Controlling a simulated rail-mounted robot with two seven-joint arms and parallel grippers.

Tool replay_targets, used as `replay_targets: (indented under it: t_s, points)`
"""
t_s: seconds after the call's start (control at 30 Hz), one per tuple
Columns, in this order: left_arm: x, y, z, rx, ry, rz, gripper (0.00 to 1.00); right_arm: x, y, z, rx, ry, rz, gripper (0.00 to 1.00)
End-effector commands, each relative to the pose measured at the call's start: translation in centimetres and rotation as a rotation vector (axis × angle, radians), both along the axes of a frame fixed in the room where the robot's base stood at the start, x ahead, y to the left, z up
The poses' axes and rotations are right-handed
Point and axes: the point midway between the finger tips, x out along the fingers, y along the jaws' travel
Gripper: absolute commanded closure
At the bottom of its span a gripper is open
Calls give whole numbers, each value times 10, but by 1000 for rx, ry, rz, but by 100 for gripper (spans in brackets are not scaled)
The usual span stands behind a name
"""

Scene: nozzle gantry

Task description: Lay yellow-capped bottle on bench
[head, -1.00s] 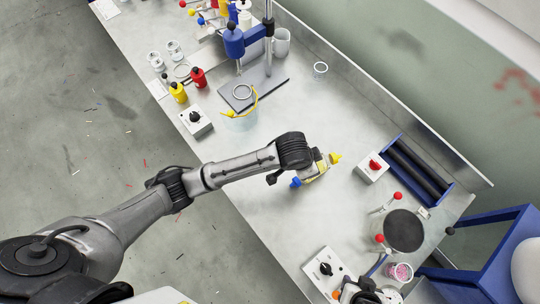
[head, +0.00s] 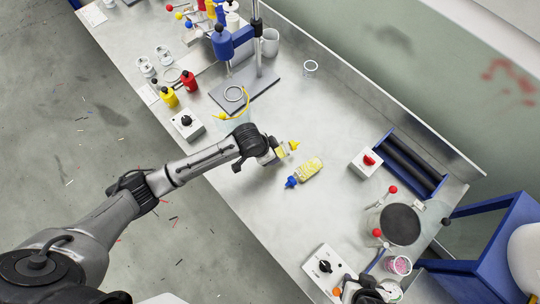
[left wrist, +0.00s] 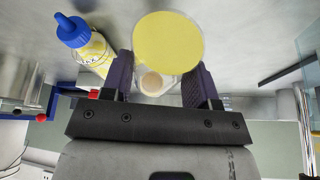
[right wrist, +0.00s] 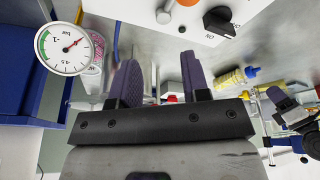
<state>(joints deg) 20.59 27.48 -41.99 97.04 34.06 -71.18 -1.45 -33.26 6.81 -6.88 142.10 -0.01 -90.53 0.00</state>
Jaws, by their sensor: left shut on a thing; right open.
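The yellow-capped bottle is held in my left gripper (head: 277,153) above the bench (head: 262,215). Its yellow cap (head: 294,145) points up and right, and the gripper hides most of its body. In the left wrist view a round yellow face (left wrist: 168,50) shows large between the fingers. I cannot tell whether the bottle touches the bench. A blue-capped bottle (head: 309,169) with yellow contents lies just right of the gripper; it also shows in the left wrist view (left wrist: 88,45). My right gripper (right wrist: 158,85) is open and empty.
A switch box with a red knob (head: 366,162) and a blue roller tray (head: 412,166) stand to the right. A black-knob panel (head: 325,268) is at the front. A stand (head: 245,92) and red bottle (head: 188,80) are farther back. Bench left of the blue-capped bottle is clear.

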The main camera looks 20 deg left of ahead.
Motion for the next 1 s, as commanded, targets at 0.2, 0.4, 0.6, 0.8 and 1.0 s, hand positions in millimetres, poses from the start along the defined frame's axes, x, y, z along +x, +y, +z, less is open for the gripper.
replay_targets:
  t_s: [0.2, 0.4, 0.6, 0.8, 1.0]
  points:
    - [-1, -1, -25, 1, 4, 0, 97, 0, 1, -2, 4, 0, -3, 57]
    - [-1, -1, -38, 0, 0, -1, 97, 0, 1, -3, 4, 0, -3, 57]
    - [-1, 0, -38, 1, 0, -1, 97, 0, 1, -3, 3, -1, -1, 57]
    - [-1, 0, -41, 1, 0, -1, 38, 0, -1, -3, -4, -1, 3, 57]
    - [-1, 0, -41, 1, 0, -1, 20, 0, -2, -3, -7, -1, 5, 57]
